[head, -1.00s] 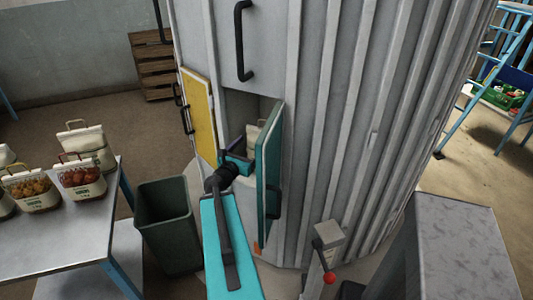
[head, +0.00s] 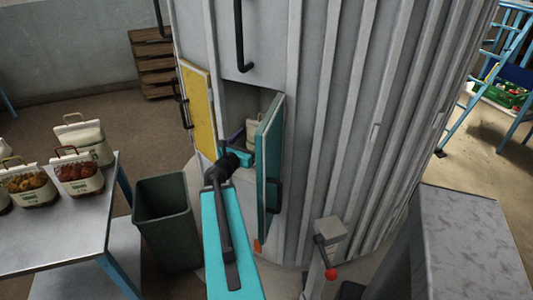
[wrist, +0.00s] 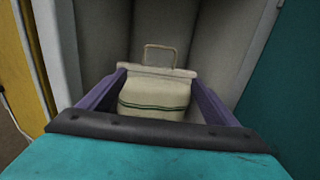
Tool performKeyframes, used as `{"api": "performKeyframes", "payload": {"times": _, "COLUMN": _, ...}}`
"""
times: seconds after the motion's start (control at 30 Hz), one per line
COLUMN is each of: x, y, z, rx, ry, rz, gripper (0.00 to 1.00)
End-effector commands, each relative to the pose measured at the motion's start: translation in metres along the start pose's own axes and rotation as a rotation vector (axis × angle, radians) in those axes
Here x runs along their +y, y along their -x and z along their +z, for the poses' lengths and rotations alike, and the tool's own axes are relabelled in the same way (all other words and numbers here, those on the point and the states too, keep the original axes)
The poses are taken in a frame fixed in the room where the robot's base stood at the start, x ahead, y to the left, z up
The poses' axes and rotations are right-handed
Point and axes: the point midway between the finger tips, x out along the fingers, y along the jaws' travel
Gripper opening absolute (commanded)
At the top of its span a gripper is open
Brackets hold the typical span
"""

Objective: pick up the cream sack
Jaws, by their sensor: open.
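The cream sack (wrist: 155,95) stands upright inside the cabinet compartment, with green stripes across its front and a tan loop handle on top. In the head view part of the cream sack (head: 253,130) shows behind my arm and the teal door. My gripper (wrist: 156,104) is open, with its purple fingers on the left and right of the sack in the wrist view. I cannot tell whether the fingers touch it. The sack's lower part is hidden by my gripper's body. In the head view my gripper (head: 240,147) is at the compartment opening.
An open teal door (head: 268,165) stands close on the right of my arm, and an open yellow door (head: 198,110) on the left. A dark green bin (head: 167,222) and a metal table (head: 60,235) with several other sacks stand to the left.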

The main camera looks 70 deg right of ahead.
Motion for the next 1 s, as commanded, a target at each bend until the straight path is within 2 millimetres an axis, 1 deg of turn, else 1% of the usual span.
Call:
{"api": "performKeyframes", "payload": {"times": 0.03, "x": 0.000, "y": -0.001, "z": -0.003, "rx": 0.000, "ry": -0.003, "rz": -0.001, "gripper": 0.83}}
{"api": "performKeyframes", "payload": {"times": 0.13, "x": 0.000, "y": -0.003, "z": -0.004, "rx": 0.000, "ry": -0.001, "rz": -0.002, "gripper": 0.83}}
{"api": "performKeyframes", "payload": {"times": 1.0, "x": -0.001, "y": -0.015, "z": -0.003, "rx": 0.000, "ry": -0.002, "rz": -0.002, "gripper": 0.83}}
